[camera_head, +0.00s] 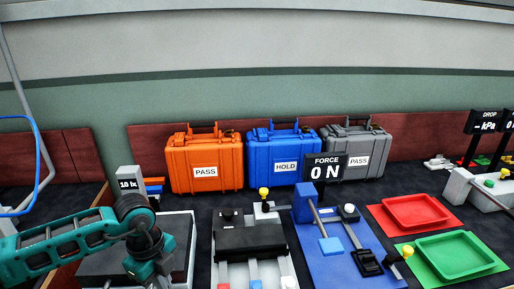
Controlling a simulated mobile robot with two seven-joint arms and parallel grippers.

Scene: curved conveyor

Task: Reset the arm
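A teal and black arm (65,244), which I take as my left arm, comes in from the left edge. It bends down at dark joints (140,225) in front of a dark-topped grey platform, hiding part of it. No fingers of the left gripper show; the arm's lowest visible part meets the bottom of the picture. My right arm and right gripper do not show. I cannot see anything held.
An orange PASS case (190,150), blue HOLD case (272,145) and grey PASS case (340,150) stand behind. Nearer are a black-topped fixture (250,238), a blue force rig (335,262) reading 0 N, a red tray (445,218) and a green tray (487,261).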

